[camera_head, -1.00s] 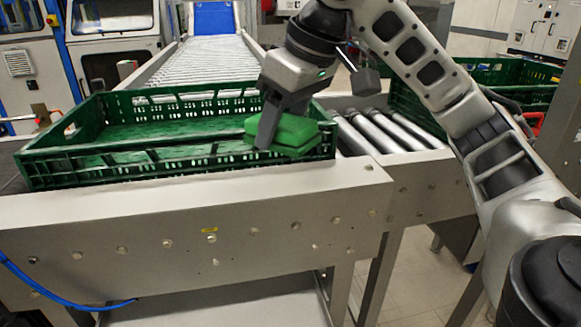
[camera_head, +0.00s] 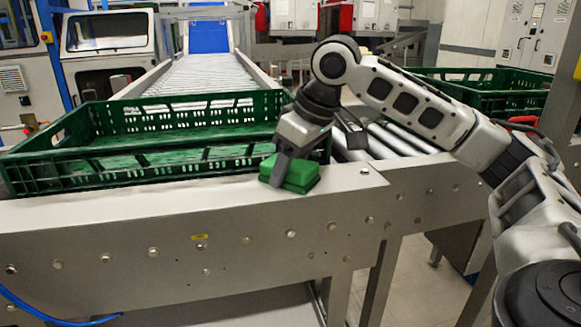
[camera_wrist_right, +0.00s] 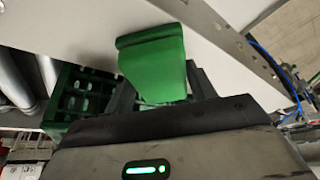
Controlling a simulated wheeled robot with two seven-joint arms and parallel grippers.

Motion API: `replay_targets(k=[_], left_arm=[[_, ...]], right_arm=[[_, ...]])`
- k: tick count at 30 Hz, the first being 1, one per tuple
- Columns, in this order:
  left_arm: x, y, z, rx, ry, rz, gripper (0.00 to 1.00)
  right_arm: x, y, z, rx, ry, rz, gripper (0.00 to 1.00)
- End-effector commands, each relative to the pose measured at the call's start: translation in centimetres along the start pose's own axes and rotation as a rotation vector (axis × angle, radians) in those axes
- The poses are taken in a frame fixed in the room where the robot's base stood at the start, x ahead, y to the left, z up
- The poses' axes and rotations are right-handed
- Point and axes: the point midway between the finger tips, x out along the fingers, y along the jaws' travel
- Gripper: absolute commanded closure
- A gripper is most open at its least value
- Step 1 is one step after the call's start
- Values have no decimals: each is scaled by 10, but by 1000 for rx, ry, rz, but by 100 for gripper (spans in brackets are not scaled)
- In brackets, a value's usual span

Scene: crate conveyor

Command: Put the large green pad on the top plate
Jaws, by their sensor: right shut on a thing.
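The large green pad (camera_head: 301,174) is in my right gripper (camera_head: 281,172), at the front right corner of the green crate in the head view. The pad looks low over or on the grey top plate (camera_head: 345,187); I cannot tell whether it touches. In the right wrist view the pad (camera_wrist_right: 153,66) sticks out beyond the gripper (camera_wrist_right: 160,92) with the pale plate (camera_wrist_right: 185,22) behind it. The jaws are shut on the pad, and their tips are partly hidden by it. My left gripper is in neither view.
The green crate (camera_head: 60,172) stands on the conveyor just left of the pad, its wall close to my right gripper. Metal rollers (camera_head: 385,140) lie behind the plate. Another green crate (camera_head: 480,97) stands at the back right. The plate's front strip looks clear.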

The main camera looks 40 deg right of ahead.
Motion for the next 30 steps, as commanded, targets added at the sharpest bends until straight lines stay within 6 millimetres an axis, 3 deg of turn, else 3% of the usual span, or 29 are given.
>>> replay_targets(k=[6, 7, 9, 20, 23, 30], left_arm=[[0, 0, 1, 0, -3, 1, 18], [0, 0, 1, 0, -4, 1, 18], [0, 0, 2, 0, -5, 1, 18], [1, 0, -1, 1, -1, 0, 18], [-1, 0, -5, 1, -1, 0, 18], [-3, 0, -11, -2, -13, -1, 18]], right_arm=[[2, 0, 1, 0, -1, 0, 63], [2, 0, 1, 0, -1, 0, 39], [2, 0, 1, 0, -1, 0, 23], [-4, 0, -1, 0, 1, 0, 23], [-17, 0, -2, 1, 2, 0, 23], [-70, 0, -2, 0, 3, 1, 23]])
